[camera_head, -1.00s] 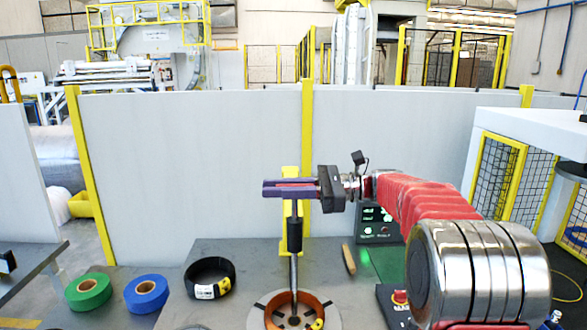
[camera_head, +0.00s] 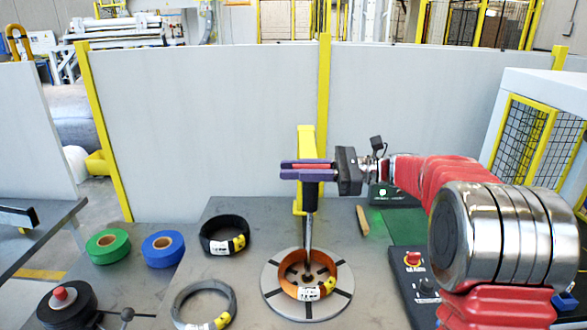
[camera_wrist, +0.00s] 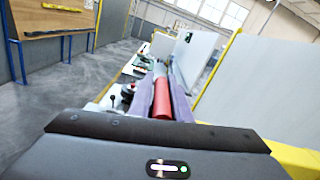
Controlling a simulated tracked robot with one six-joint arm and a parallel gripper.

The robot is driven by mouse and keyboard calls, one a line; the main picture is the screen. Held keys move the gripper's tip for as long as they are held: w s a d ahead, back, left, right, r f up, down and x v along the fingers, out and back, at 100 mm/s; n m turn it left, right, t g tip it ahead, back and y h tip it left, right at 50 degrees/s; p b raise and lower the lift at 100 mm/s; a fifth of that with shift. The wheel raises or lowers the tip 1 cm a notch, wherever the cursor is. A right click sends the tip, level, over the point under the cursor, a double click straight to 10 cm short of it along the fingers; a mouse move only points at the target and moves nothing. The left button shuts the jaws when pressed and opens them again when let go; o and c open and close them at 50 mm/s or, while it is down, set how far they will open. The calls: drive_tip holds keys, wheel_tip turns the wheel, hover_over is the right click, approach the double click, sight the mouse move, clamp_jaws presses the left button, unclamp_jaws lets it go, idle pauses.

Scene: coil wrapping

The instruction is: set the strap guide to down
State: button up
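The strap guide appears to be the upright assembly with a black sleeve (camera_head: 310,196) and a thin metal rod (camera_head: 309,232). The rod reaches down to the middle of an orange coil (camera_head: 287,277) on a round grey plate (camera_head: 273,298). My gripper (camera_head: 303,168) is at the top of this assembly, in front of a yellow post (camera_head: 305,140). Its purple fingers lie along both sides of a red bar, which shows clearly between them in the wrist view (camera_wrist: 162,98). I cannot tell whether the fingers press on it.
A black coil (camera_head: 212,247), a dark grey coil (camera_head: 183,318), a green roll (camera_head: 97,255) and a blue roll (camera_head: 152,262) lie left of the plate. A control box with a red button (camera_head: 412,259) stands right. White partitions (camera_head: 200,120) close off the back.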

drive_tip(key=shift+o, duration=0.8)
drive_tip(key=shift+w+d+f, duration=0.1)
drive_tip(key=shift+w+f, duration=0.05)
drive_tip(key=shift+f, duration=0.05)
drive_tip(key=shift+o, duration=1.1)
drive_tip(key=shift+r, duration=0.2)
drive_tip(key=d, duration=1.3)
drive_tip(key=shift+d, duration=0.3)
drive_tip(key=shift+f, duration=0.1)
